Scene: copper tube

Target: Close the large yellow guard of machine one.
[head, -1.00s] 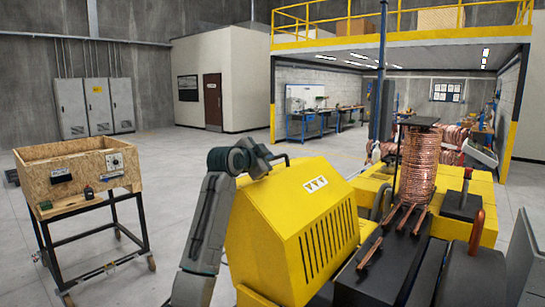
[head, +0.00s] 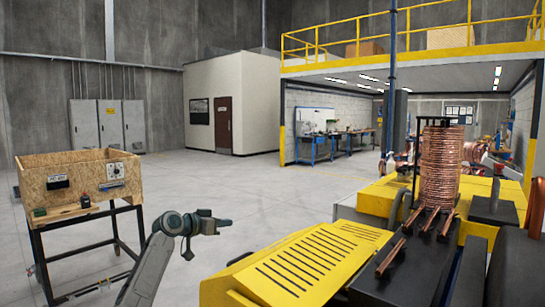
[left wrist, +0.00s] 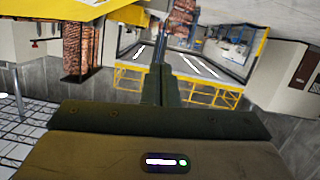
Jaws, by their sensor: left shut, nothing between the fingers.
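The large yellow guard (head: 322,240) of the machine is in the lower middle of the head view. Its slotted panel lies low and nearly flat, slots facing up, beside the dark bed with copper rods. The guard's near end is cut off by the frame. My left gripper (head: 214,226) is left of the guard, apart from it, over open floor. In the left wrist view its fingers (left wrist: 165,72) are together with nothing between them. My right gripper is not in view.
A copper coil (head: 438,165) stands on the machine, with copper rods (head: 392,256) on its dark bed. A wooden box on a wheeled stand (head: 55,168) is at the left. Grey floor (head: 240,185) is clear between stand and machine.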

